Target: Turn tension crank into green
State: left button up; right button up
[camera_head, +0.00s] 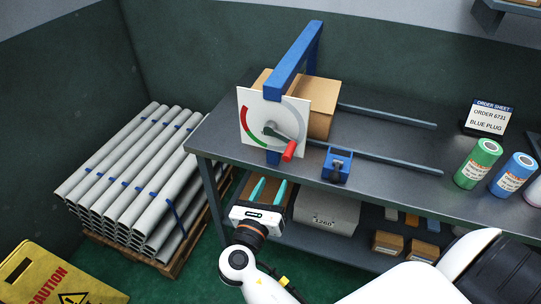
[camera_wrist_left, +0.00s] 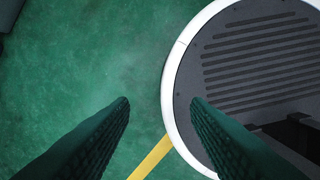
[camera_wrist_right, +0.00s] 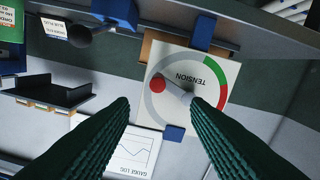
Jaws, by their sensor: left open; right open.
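The tension dial is a white panel (camera_head: 296,103) on a blue frame, with a red arc at its left in the head view. The right wrist view shows the panel (camera_wrist_right: 212,103) marked TENSION, with green, red and grey arcs. The grey crank carries a red knob (camera_head: 289,150), at the panel's lower right in the head view and over the grey arc. My right gripper (camera_head: 269,188) is open and empty, below the panel and apart from the knob. In its wrist view the knob (camera_wrist_right: 157,84) appears between the fingertips, farther off. My left gripper (camera_wrist_left: 160,102) is open and empty above the floor.
The dark workbench (camera_head: 380,160) holds a cardboard box (camera_head: 323,108), a small blue fixture (camera_head: 336,165), two rails, and green (camera_head: 478,164) and blue (camera_head: 511,176) canisters. Stacked grey pipes (camera_head: 130,180) stand left. A yellow caution sign (camera_head: 50,278) stands at lower left.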

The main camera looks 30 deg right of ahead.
aim_at(286, 160)
jog(key=x, duration=0.2)
jog(key=p+x, duration=0.1)
jog(key=x, duration=0.1)
jog(key=shift+d, duration=0.5)
jog(key=p+x, duration=0.1)
jog(key=x, duration=0.6)
jog(key=shift+w+d+f, duration=0.1)
jog(key=shift+w, duration=0.2)
pick_arm(q)
jog(key=shift+d+r, duration=0.3)
jog(key=shift+r, duration=0.3)
jog(key=shift+d+r, duration=0.3)
jog(key=shift+r, duration=0.3)
jog(key=shift+s, duration=0.1)
pick_arm(e)
grip_shut()
